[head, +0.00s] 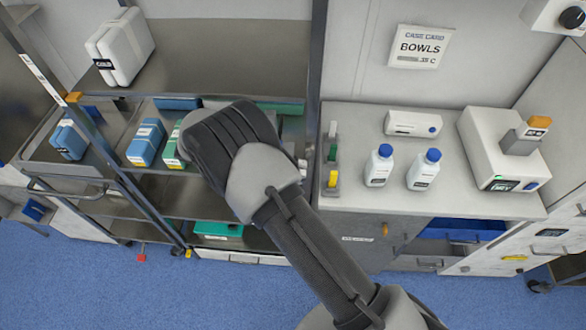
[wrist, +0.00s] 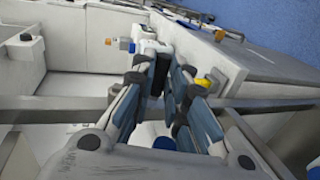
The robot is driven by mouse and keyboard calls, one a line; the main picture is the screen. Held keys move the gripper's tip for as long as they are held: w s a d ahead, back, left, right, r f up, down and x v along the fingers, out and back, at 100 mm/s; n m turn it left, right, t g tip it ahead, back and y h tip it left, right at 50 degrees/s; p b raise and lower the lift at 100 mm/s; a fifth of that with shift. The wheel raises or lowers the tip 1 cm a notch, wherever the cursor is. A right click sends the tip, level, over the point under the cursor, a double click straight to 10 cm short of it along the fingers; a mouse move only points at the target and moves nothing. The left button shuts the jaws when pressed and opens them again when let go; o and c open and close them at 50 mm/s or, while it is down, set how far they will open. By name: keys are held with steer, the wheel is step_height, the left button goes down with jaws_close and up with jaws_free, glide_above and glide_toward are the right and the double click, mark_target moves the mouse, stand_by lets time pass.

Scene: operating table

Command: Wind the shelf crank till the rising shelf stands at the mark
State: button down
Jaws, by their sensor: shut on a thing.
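My gripper (wrist: 165,92) shows in the wrist view with its blue-grey padded fingers around the middle. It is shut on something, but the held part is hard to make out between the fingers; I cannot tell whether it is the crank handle. In the head view my arm reaches up over the rack, and its wrist hides the gripper and the crank. The steel rack (head: 215,77) stands at the left with several shelf levels. An orange piece (head: 73,97) sits on its slanted post; I cannot tell whether this is the mark or which shelf rises.
The rack holds a white case (head: 120,48), blue boxes (head: 147,143) and a lower green tray (head: 218,229). To the right, a counter (head: 350,190) carries two blue-capped bottles (head: 379,166) and a white device (head: 490,140). The blue floor (head: 230,285) in front is mostly clear.

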steer(key=c, duration=1.6)
jaws_free()
steer(key=shift+v, duration=3.7)
